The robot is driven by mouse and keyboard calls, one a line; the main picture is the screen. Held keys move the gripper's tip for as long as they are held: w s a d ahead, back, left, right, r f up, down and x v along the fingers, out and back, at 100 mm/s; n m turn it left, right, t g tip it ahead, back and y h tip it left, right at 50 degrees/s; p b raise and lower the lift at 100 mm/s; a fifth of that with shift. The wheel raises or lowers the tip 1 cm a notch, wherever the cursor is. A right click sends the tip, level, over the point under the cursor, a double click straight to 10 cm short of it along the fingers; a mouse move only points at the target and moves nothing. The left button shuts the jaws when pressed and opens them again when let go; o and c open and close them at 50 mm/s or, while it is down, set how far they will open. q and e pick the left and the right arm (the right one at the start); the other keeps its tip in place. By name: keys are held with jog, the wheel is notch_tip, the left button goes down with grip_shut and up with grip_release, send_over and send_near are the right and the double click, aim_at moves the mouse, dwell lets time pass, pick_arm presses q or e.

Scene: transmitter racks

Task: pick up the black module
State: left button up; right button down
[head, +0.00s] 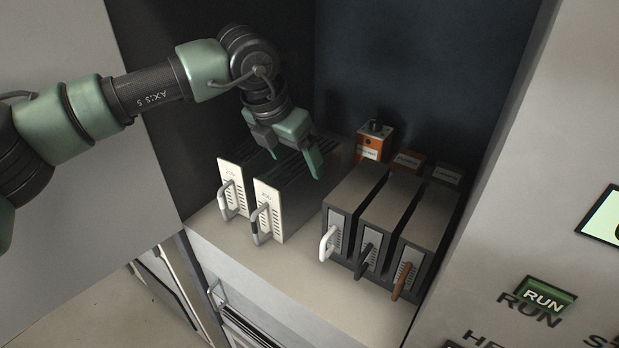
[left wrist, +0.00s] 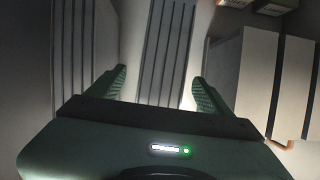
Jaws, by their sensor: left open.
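Two finned modules with pale front plates stand on the shelf: a left one (head: 232,175) and a right one (head: 268,200) with a dark band on its handle. To their right stand three dark grey modules, with a white handle (head: 327,243), a black handle (head: 364,261) and a brown handle (head: 402,281). I cannot tell which one is the black module. My left gripper (head: 292,153) is open and points down above the right finned module. In the left wrist view, this module's ribbed top (left wrist: 165,50) lies between the open fingers (left wrist: 158,80). My right gripper is not in view.
Orange boxes (head: 371,147) stand behind the dark modules. Cabinet walls rise at the back and sides. The pale shelf (head: 300,270) is bare along its front. A panel with a green RUN button (head: 543,296) is at right.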

pick_arm(q)
jog(key=shift+d+f+p, duration=0.1)
jog(key=shift+f+p, duration=0.35)
jog(key=shift+f, duration=0.25)
jog(key=p+x, duration=0.2)
jog(key=x, duration=0.1)
jog(key=p+x, duration=0.1)
jog(key=x, duration=0.1)
jog(key=shift+w+d+r, duration=0.2)
jog(key=shift+w+d, duration=0.05)
jog(key=shift+w, duration=0.05)
jog(key=shift+f, duration=0.2)
grip_shut()
jog(key=shift+w+r, duration=0.15)
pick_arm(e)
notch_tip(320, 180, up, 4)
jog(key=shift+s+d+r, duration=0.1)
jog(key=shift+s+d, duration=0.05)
